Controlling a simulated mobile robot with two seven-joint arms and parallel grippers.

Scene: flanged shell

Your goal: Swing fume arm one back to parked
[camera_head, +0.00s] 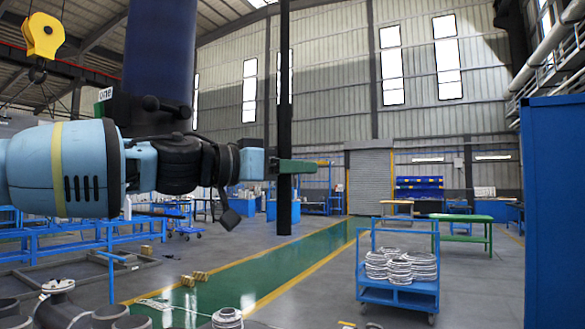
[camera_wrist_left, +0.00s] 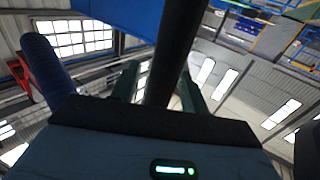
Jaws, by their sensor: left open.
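Fume arm one shows in the head view as a thick dark blue tube (camera_head: 160,50) with a black lower part and a small plate (camera_head: 105,93) reading "one". A long black vertical bar (camera_head: 285,90) hangs to its right; how it joins the tube is not visible. My left gripper (camera_head: 302,166) is level at the bar, one green finger crossing in front of it. In the left wrist view the bar (camera_wrist_left: 178,50) runs between the two open fingers of the left gripper (camera_wrist_left: 158,75); contact cannot be told. The blue tube (camera_wrist_left: 47,62) shows at left there. My right gripper is out of view.
A yellow crane hook (camera_head: 43,36) hangs at upper left. A blue cart (camera_head: 398,290) with coiled rings stands at lower right, and a tall blue cabinet (camera_head: 555,210) fills the right edge. Pipe flanges (camera_head: 60,310) are at lower left. The green floor lane (camera_head: 270,265) is mostly clear.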

